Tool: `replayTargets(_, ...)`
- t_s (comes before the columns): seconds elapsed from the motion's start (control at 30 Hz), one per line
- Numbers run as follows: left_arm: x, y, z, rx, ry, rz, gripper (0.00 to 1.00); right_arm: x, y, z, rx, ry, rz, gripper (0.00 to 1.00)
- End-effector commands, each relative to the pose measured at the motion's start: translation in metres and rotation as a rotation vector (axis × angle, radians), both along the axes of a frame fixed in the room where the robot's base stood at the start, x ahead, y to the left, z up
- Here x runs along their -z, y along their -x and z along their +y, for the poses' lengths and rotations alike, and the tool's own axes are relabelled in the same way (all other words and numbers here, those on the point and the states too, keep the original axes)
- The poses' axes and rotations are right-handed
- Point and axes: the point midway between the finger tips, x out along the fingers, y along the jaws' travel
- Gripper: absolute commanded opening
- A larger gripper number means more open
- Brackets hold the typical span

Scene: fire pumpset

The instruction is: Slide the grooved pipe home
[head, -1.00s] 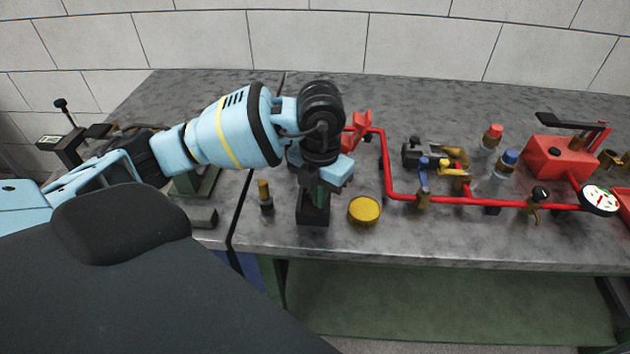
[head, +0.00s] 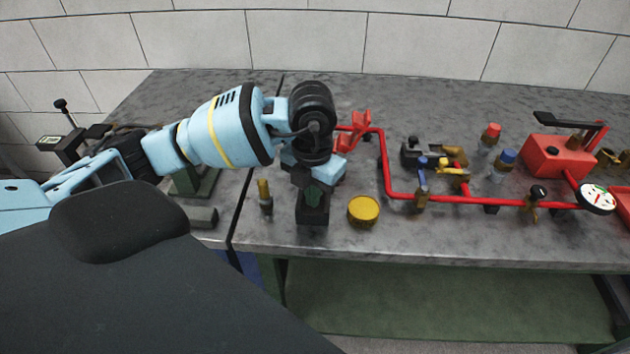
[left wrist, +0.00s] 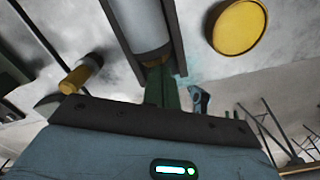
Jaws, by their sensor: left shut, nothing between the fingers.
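My left gripper (head: 313,180) points down over a dark block (head: 312,215) near the front edge of the grey bench. It is shut and empty, and its fingertips are hard to make out. In the left wrist view a pale grey cylinder (left wrist: 141,25) with a brass-coloured end lies between two dark rails, beside a green strip (left wrist: 160,90). It may be the grooved pipe, but I cannot tell. The gripper and wrist hide it in the head view. A red pipe run (head: 388,170) starts right of my wrist, by a red fitting (head: 355,130).
A round yellow cap (head: 363,210) stands just right of the block, and a small brass-topped piece (head: 265,195) left of it. Valves, a red tank (head: 555,158) and a gauge (head: 597,198) fill the right. The back middle of the bench is clear.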

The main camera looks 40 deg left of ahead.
Motion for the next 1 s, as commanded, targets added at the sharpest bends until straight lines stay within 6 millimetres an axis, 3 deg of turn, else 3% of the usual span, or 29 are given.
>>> replayTargets(1.0, 0.0, -0.015, 0.009, 0.0, 0.0, -0.001, 0.0, 0.005, 0.004, 0.0, 0.0, 0.0, 0.009, 0.36)
